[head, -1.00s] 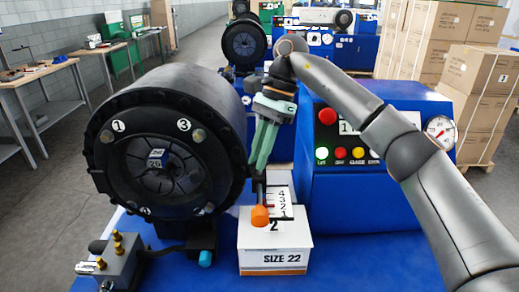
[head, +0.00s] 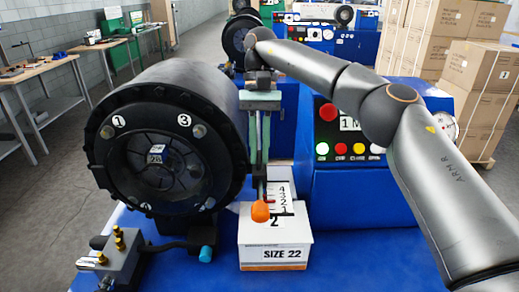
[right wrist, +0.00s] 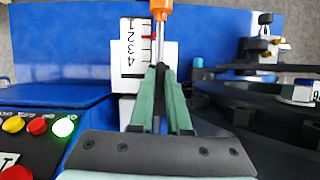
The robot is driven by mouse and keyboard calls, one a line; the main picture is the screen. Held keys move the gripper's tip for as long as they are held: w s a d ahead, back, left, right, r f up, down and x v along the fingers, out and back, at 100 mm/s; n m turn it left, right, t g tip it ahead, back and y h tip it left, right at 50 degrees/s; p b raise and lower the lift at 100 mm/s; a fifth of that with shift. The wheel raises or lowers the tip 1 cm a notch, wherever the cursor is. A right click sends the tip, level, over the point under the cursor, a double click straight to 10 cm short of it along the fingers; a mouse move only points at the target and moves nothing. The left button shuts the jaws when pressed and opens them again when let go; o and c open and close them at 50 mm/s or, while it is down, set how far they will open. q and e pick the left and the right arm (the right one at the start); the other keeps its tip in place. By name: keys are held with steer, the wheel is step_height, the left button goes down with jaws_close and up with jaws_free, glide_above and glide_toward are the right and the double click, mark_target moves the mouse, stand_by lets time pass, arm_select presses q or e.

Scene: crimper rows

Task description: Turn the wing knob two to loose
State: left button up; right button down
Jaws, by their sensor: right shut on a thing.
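My right gripper (head: 259,163) points down beside the black drum's right edge. Its green fingers are shut on a thin metal rod with an orange end piece (head: 260,211). In the right wrist view the rod (right wrist: 161,45) runs from the fingertips (right wrist: 162,68) to the orange end (right wrist: 161,9). The orange end shows over the SIZE 22 box (head: 275,255); I cannot tell if it touches. The drum face (head: 160,165) has round bolts (head: 199,131) with white labels; 1 and 3 are readable, the lower ones are not. I cannot make out which is wing knob two. My left gripper is out of view.
A numbered scale (head: 279,193) with a red mark stands behind the orange end. A blue control box (head: 365,195) with coloured buttons is to the right. A small metal fixture (head: 116,254) and a cyan-ended part (head: 206,254) sit front left.

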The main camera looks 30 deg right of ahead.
steer(key=shift+n, duration=0.4)
steer(key=c, duration=0.9)
jaws_free()
steer(key=shift+r, duration=0.1)
steer(key=shift+r, duration=1)
steer(key=s+a+r, duration=0.2)
steer(key=s+r, duration=0.1)
steer(key=s, duration=0.1)
steer(key=s+a+r+b, duration=0.1)
steer(key=s+a+r, duration=0.1)
steer(key=s+r, duration=0.2)
steer(key=s+a+r, duration=0.2)
steer(key=s+r, duration=0.1)
steer(key=s, duration=0.1)
steer(key=shift+s+r, duration=0.4)
